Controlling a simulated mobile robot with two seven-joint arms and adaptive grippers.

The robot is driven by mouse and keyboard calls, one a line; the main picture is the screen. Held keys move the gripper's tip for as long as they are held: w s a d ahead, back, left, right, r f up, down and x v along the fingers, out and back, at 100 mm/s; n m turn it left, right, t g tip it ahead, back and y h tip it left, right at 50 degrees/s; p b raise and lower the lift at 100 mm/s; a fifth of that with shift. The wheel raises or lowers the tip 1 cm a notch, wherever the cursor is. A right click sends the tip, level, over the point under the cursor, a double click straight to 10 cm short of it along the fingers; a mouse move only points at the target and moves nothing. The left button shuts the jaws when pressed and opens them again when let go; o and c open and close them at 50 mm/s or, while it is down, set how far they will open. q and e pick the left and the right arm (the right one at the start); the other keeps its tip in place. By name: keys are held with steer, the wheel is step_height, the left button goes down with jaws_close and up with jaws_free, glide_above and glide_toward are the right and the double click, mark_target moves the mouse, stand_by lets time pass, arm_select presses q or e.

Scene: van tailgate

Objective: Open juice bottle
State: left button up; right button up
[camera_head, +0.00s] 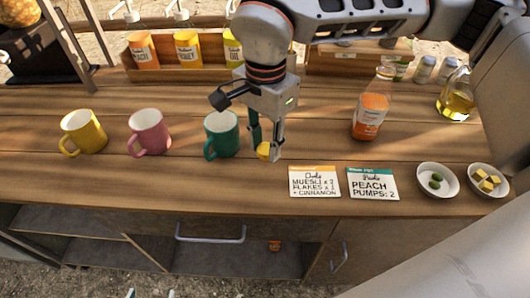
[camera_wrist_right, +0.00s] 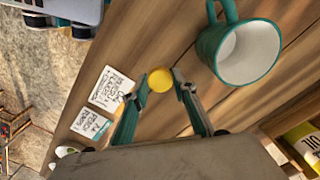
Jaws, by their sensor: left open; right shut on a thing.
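The juice bottle (camera_head: 370,115) stands upright on the wooden counter, right of centre. It has an orange label and a clear neck, and I see no cap on it. My right gripper (camera_head: 266,150) points down at the counter beside the green mug. It is shut on a small round yellow cap (camera_head: 263,151), which also shows between the fingertips in the right wrist view (camera_wrist_right: 160,80). My left gripper (camera_head: 150,293) shows only its fingertips at the bottom edge, low in front of the counter.
A green mug (camera_head: 222,134), a pink mug (camera_head: 149,132) and a yellow mug (camera_head: 83,132) stand left of the right gripper. Two cards (camera_head: 315,182) and two small bowls (camera_head: 437,181) lie along the front right. An oil bottle (camera_head: 456,98) stands behind them.

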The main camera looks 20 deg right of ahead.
mark_target(265, 149)
steer(key=shift+f, duration=1.7)
steer(key=shift+f, duration=0.15)
steer(key=o, duration=1.2)
step_height(265, 149, up, 11)
steer(key=shift+r+p, duration=0.2)
steer(key=shift+p, duration=0.45)
steer(key=shift+r, duration=0.45)
